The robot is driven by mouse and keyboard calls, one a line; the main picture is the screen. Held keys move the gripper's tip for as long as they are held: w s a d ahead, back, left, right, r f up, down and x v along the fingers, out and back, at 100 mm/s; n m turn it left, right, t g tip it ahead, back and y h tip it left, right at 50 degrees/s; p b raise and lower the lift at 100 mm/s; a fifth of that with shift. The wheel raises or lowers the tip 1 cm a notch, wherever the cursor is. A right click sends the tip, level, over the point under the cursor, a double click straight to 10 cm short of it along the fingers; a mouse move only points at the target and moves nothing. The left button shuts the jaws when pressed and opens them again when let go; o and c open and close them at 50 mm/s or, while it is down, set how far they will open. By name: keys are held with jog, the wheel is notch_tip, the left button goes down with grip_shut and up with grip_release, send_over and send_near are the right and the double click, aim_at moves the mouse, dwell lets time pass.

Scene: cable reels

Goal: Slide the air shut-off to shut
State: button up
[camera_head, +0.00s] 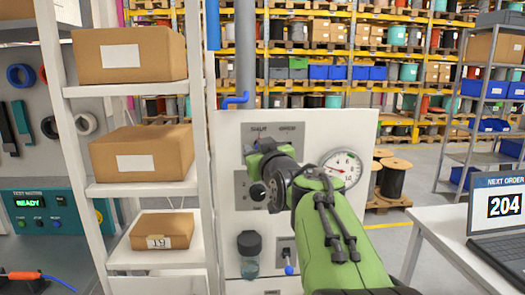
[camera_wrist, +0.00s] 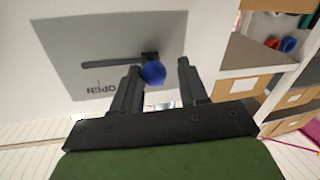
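The air shut-off is a grey plate (camera_wrist: 70,75) with a dark straight slot and a blue ball knob (camera_wrist: 153,73) on a dark stem. In the wrist view the plate is upside down. The knob stands at the right end of the slot, away from the OPEN mark at the left; any mark at the knob's end is hidden. My gripper (camera_wrist: 158,80) is open, with a finger on each side of the knob, the left finger close to it. In the head view, my gripper (camera_head: 262,150) is in front of the plate (camera_head: 290,128) and hides slot and knob.
A white panel (camera_head: 345,125) carries the plate, a round gauge (camera_head: 340,169) and a lower blue-tipped lever (camera_head: 289,269). A dark-capped jar (camera_head: 249,255) is at lower left. A white shelf (camera_head: 140,87) with boxes stands close on the left; a laptop (camera_head: 497,215) is at right.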

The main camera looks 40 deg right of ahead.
jog(key=shift+o, duration=0.7)
jog(key=shift+a, duration=0.1)
jog(key=shift+s, duration=0.1)
jog(key=b+v, duration=0.3)
jog(key=v, duration=1.2)
jog(key=shift+s, duration=0.3)
